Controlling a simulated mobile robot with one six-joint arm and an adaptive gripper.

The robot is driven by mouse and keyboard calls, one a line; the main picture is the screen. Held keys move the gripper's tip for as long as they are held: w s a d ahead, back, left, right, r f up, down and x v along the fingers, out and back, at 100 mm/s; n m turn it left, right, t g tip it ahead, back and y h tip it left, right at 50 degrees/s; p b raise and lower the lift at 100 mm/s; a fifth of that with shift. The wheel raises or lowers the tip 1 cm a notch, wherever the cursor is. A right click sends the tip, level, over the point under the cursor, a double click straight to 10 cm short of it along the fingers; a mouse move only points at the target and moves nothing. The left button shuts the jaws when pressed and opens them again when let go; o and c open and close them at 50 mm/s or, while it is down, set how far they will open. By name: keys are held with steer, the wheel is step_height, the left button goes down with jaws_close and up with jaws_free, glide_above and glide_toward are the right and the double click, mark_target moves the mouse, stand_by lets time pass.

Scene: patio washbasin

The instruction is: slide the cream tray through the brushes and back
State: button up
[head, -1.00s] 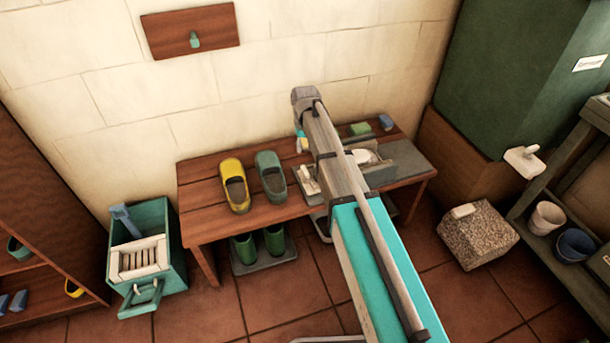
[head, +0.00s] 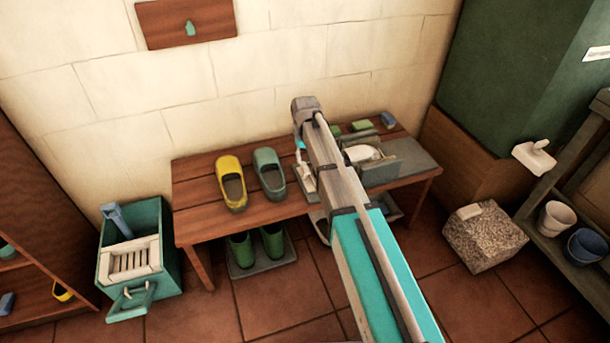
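A pale cream piece (head: 364,153), which looks like the tray, sits in a grey holder (head: 383,172) with upright walls on the right half of the wooden bench. My arm crosses in front of its left side, and I cannot make out the brushes. My arm reaches over the bench and bends down at its far end, left of the holder. My gripper is mostly hidden behind the arm. Only small cyan and pale parts show below the bend, so its fingers and anything between them cannot be made out.
A yellow clog (head: 231,184) and a grey-green clog (head: 269,174) stand on the bench, left of my arm. Green blocks (head: 362,126) and a blue block (head: 388,120) lie at the back. Green boots (head: 241,252) stand beneath. A teal box (head: 172,237) is at left, a speckled block (head: 484,237) at right.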

mark_target(305, 166)
steer(key=shift+f+b, duration=2.9)
steer(key=shift+f, duration=0.25)
jaws_close()
